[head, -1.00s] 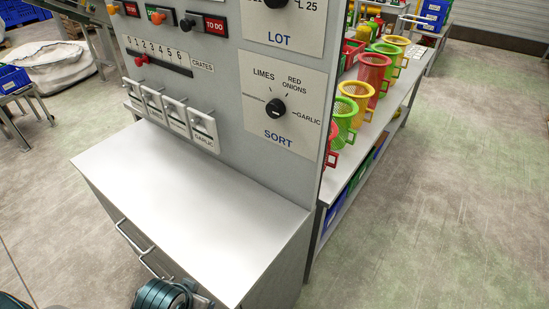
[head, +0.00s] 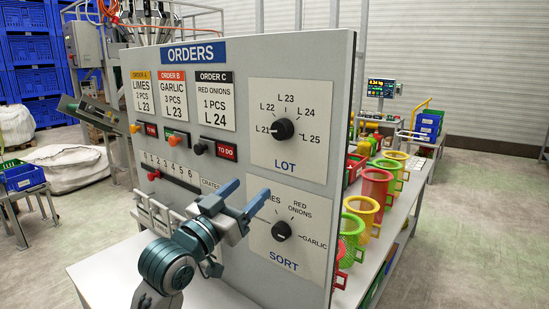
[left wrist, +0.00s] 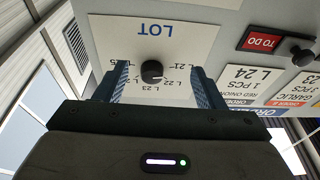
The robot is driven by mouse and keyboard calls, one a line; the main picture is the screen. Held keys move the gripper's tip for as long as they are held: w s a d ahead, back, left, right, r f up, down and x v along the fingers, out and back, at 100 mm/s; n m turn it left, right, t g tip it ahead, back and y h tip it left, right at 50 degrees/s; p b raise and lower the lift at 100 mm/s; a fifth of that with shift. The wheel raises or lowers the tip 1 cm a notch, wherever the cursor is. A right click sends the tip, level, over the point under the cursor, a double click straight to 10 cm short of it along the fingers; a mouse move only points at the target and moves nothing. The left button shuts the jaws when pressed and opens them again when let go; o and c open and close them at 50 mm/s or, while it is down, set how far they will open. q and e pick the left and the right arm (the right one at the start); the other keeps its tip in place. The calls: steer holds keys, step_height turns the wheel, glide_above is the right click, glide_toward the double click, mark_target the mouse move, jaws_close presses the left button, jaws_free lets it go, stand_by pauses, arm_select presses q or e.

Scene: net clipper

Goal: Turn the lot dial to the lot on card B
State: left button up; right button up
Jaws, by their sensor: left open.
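The lot dial (head: 283,129) is a round black knob on a white plate marked L 21 to L 25. Its pointer appears to face left, toward L 21. Order card B (head: 171,95) reads garlic, 3 pcs, L 23. My left gripper (head: 246,194) is open and empty in front of the board, below and left of the lot dial. In the left wrist view the lot dial (left wrist: 152,71) appears upside down between the two spread fingers, beyond them and apart from them. My right gripper is not in view.
The sort dial (head: 281,231) sits below the lot dial, partly near my left gripper. Cards A (head: 142,93) and C (head: 214,102) flank card B. A crates slider (head: 153,176) is at lower left. Colored mesh baskets (head: 375,188) stand on a bench to the right.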

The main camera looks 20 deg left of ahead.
arm_select(q)
steer(key=t+h, duration=0.1)
glide_toward(278, 134)
steer(key=s+f, duration=0.1)
steer(key=s, duration=0.1)
steer(key=shift+m, duration=0.3)
steer(key=p+x, duration=0.1)
steer(key=x, duration=0.2)
steer(key=p+x, duration=0.2)
steer(key=x, duration=0.1)
steer(key=p+x, duration=0.1)
steer(key=x, duration=0.2)
steer(key=shift+w+a+r+p, duration=0.2)
steer(key=shift+w+r+p, duration=0.1)
steer(key=shift+r+p, duration=0.1)
steer(key=shift+w+d+r, duration=0.1)
steer(key=shift+w, duration=0.45)
